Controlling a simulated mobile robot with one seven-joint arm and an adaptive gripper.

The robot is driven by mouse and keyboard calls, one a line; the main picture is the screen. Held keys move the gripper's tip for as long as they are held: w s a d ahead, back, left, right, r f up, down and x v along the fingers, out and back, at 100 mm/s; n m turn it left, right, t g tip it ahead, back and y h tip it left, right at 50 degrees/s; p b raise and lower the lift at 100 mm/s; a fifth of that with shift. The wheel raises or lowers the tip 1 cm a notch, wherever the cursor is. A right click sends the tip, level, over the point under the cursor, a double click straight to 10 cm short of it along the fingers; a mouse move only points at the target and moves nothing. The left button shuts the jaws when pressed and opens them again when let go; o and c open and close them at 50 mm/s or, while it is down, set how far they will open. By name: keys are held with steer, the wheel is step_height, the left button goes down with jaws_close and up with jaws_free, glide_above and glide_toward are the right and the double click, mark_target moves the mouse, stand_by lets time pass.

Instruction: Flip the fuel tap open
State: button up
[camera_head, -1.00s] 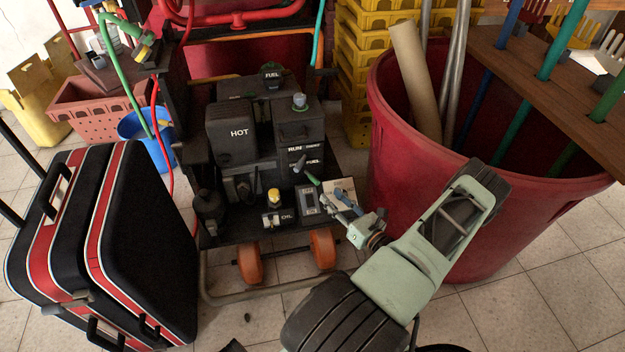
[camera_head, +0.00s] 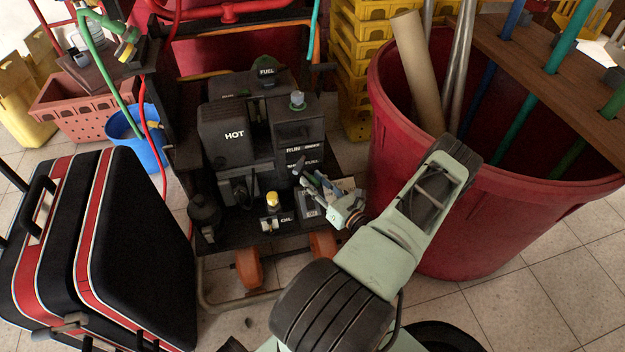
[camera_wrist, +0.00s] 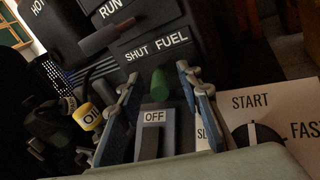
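The fuel tap is a green-tipped lever (camera_wrist: 160,83) below the "SHUT" and "FUEL" lettering on the dark engine panel in the wrist view. Its green end points toward the camera; I cannot tell its exact angle. In the head view my gripper largely covers it. My gripper (camera_wrist: 158,73) is open, with one blue-grey finger on each side of the green end and gaps showing; no contact is clear. In the head view my gripper (camera_head: 312,180) is at the front of the engine (camera_head: 262,135), just below the "FUEL" label.
A dark lever (camera_wrist: 106,38) sticks out near "RUN", left of the tap. An "OFF" switch (camera_wrist: 153,135) and a "START"/"FAST" dial plate (camera_wrist: 270,105) lie below. A yellow oil cap (camera_head: 272,199) is left. A red bin (camera_head: 470,220) stands right, a suitcase (camera_head: 140,230) left.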

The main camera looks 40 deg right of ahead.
steer(key=shift+c, duration=0.5)
jaws_close()
steer(key=shift+y, duration=0.3)
steer(key=shift+d+n+y, duration=0.3)
steer(key=shift+n+y, duration=0.3)
steer(key=shift+y, duration=0.2)
steer(key=shift+d+n+y, duration=0.25)
steer(key=shift+n+y, duration=0.35)
steer(key=shift+y, duration=0.2)
steer(key=shift+o, duration=0.5)
jaws_free()
steer(key=shift+s, duration=0.1)
